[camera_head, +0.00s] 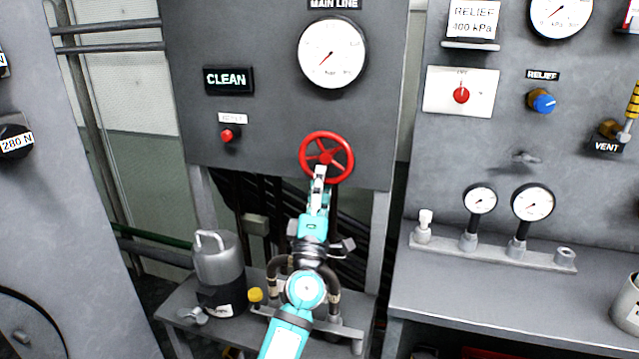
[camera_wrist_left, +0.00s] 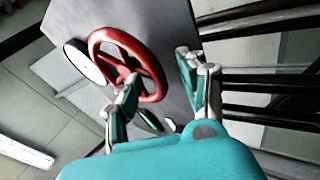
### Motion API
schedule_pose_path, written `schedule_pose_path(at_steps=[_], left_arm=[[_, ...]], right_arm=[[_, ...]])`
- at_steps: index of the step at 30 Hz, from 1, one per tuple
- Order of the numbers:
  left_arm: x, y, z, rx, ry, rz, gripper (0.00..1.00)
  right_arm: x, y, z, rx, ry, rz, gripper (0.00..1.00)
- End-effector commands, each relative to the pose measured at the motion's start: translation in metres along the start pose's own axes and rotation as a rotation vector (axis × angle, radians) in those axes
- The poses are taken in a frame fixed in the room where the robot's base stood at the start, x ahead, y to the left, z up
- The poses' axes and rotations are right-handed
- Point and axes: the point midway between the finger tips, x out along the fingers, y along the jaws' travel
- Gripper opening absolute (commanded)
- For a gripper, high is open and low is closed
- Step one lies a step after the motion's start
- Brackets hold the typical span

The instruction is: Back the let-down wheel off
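A red spoked handwheel (camera_head: 327,157) is mounted on the grey panel below the MAIN LINE gauge (camera_head: 332,53). No label naming this wheel is readable. My left gripper (camera_head: 320,174) is at the lower part of the wheel in the head view. In the left wrist view, the fingers of my left gripper (camera_wrist_left: 158,66) stand apart. One finger overlaps the red wheel (camera_wrist_left: 108,36) and the other is outside its rim. Whether either finger touches the rim cannot be told. My right gripper is not in view.
The panel also carries a CLEAN sign (camera_head: 228,80) and a red button (camera_head: 227,135). A metal canister (camera_head: 218,258) stands on the low bench at left. The right panel has a blue RELIEF knob (camera_head: 543,103) and small gauges (camera_head: 532,203) above a bench.

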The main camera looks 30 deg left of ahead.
Motion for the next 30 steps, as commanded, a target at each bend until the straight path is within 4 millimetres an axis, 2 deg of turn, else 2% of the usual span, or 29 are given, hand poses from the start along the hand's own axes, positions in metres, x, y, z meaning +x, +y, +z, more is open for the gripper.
schedule_pose_path(at_steps=[9, 13, 24, 30], left_arm=[[0.000, 0.002, 0.000, -0.001, 0.000, 0.005, 0.42], [-0.010, 0.002, 0.000, 0.001, 0.000, 0.003, 0.42], [-0.085, 0.001, 0.000, 0.002, -0.002, 0.001, 0.42], [-0.112, 0.001, 0.000, 0.000, -0.001, 0.002, 0.42]], right_arm=[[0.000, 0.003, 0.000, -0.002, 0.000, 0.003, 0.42], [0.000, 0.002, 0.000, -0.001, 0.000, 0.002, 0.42], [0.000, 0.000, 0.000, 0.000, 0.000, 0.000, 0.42], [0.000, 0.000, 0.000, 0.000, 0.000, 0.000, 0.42]])
